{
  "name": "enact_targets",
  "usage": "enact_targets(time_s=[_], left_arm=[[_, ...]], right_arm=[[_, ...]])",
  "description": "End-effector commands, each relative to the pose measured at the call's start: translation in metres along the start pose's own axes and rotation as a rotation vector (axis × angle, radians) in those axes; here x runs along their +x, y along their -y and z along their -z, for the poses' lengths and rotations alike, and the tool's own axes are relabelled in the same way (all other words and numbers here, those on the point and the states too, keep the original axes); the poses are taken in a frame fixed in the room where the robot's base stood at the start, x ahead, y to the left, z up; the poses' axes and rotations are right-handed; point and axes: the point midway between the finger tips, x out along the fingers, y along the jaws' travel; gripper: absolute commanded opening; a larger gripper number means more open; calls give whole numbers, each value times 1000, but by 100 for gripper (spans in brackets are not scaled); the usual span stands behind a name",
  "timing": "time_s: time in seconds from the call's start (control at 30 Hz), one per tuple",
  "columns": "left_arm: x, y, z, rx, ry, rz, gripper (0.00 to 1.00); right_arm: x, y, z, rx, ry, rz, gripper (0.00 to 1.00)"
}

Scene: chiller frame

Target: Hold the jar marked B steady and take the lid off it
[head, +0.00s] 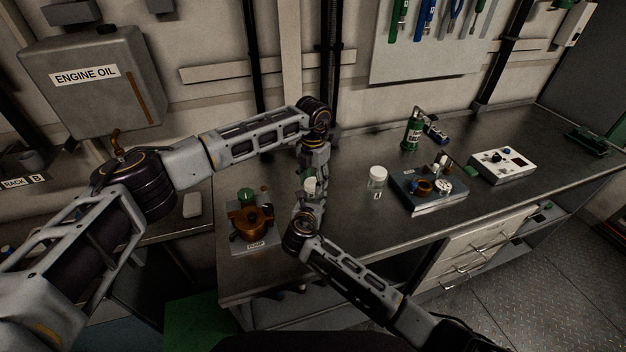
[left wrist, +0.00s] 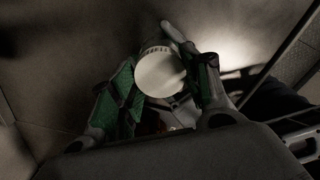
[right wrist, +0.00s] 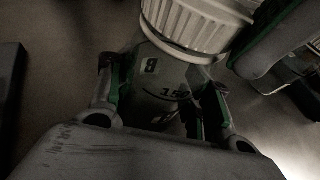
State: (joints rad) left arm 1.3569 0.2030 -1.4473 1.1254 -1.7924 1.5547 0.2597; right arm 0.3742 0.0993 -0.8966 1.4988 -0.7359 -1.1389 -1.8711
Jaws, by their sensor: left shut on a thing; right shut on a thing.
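The jar marked B (right wrist: 163,90) is a clear jar with a dark B label and a 150 mark. My right gripper (right wrist: 160,100) is shut around its body. Its white ribbed lid (right wrist: 195,25) sits at the top of the jar; whether it is loosened cannot be told. In the left wrist view the lid (left wrist: 160,72) is between the green-padded fingers of my left gripper (left wrist: 168,65), which is shut on it from above. In the head view the jar (head: 311,186) is small and partly hidden between my left gripper (head: 313,172) and my right gripper (head: 309,205).
A second white-lidded jar (head: 377,180) stands to the right on the bench (head: 345,215). An orange pump (head: 250,222) is close on the left. A tray of parts (head: 428,205), a green bottle (head: 412,135) and a white control box (head: 502,166) stand farther right.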

Motion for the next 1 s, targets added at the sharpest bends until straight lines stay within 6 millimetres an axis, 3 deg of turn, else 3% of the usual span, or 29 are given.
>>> enact_targets(time_s=[1.0], left_arm=[[-1, 0, -1, -810, 3, 1, 19]], right_arm=[[0, 0, 2, -1, -3, -1, 0]])
